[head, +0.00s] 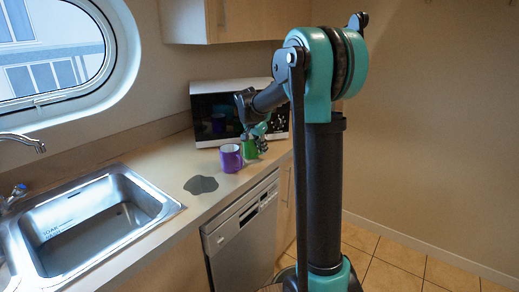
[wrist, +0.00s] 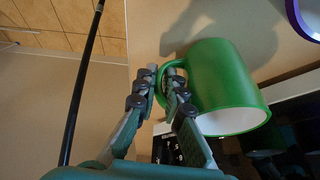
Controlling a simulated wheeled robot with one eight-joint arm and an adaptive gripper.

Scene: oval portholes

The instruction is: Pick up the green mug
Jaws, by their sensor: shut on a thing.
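The green mug (wrist: 225,85) fills the middle right of the wrist view, with its white inside showing at the lower end of the picture. In the head view the green mug (head: 250,150) stands on the counter, partly hidden by my gripper and the purple mug. My gripper (wrist: 160,80) is at the mug's handle, with one finger on the outer side and the other inside the loop. It is shut on the handle. In the head view my gripper (head: 258,138) is just above and right of the mug.
A purple mug (head: 231,158) stands close left of the green mug. A dark grey patch (head: 201,185) lies on the counter (head: 165,165). A microwave (head: 215,105) stands behind. The sink (head: 90,220) is at left, and a dishwasher (head: 240,235) is below the counter edge.

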